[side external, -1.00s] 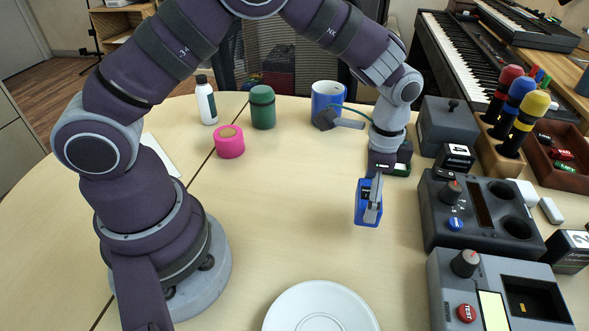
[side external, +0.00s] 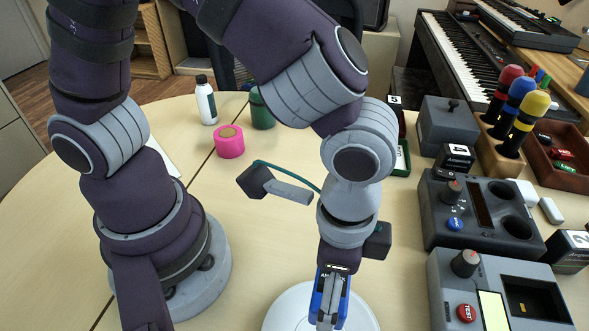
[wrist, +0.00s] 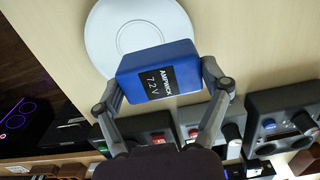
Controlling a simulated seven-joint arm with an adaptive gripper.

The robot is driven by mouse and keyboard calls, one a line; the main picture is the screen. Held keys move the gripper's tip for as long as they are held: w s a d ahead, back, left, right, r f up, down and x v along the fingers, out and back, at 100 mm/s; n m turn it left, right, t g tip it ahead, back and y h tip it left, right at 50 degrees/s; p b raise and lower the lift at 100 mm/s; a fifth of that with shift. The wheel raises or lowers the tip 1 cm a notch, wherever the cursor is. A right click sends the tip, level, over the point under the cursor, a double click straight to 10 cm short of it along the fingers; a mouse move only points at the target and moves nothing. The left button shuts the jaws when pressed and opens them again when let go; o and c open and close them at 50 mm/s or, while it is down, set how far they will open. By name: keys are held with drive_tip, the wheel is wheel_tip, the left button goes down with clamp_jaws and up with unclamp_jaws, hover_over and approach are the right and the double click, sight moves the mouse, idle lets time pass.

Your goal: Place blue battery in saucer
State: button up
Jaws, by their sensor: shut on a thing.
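The blue battery (wrist: 160,68) is a blue block with a black label reading 7.2 V. My gripper (wrist: 163,82) is shut on it, one finger on each side, in the wrist view. In the side external view the battery (side external: 318,299) hangs upright from my gripper (side external: 330,300), in front of the saucer. The white saucer (wrist: 103,32) lies on the table, partly hidden behind the battery in the wrist view. In the side external view the saucer (side external: 285,309) is partly covered by the battery and gripper. I cannot tell the exact gap between battery and saucer.
Two grey devices with knobs, the rear one (side external: 478,212) and the front one (side external: 495,290), stand right of the saucer. A pink tape roll (side external: 229,141), a white bottle (side external: 206,102) and a green canister (side external: 262,112) stand at the back.

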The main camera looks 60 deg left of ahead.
wheel_tip(320, 180, down, 4)
drive_tip(key=shift+f, duration=0.1)
drive_tip(key=shift+f, duration=0.25)
drive_tip(key=shift+f, duration=0.3)
drive_tip(key=o, duration=1.2)
drive_tip(key=r, duration=1.3)
drive_tip(key=shift+w+a+r, duration=0.2)
drive_tip(key=shift+a, duration=0.05)
drive_tip(key=a+r+n+t, duration=0.1)
drive_tip(key=a+n+t, duration=0.1)
drive_tip(key=a, duration=0.3)
drive_tip(key=w+a+r+n+t, duration=0.1)
drive_tip(key=a+n, duration=0.3)
drive_tip(key=a, duration=0.2)
drive_tip(key=a+r+n+t, duration=0.2)
drive_tip(key=a+n, duration=0.1)
drive_tip(key=a, duration=0.3)
drive_tip(key=shift+w+a+t, duration=0.1)
drive_tip(key=shift+w+t, duration=0.05)
drive_tip(key=shift+t, duration=0.15)
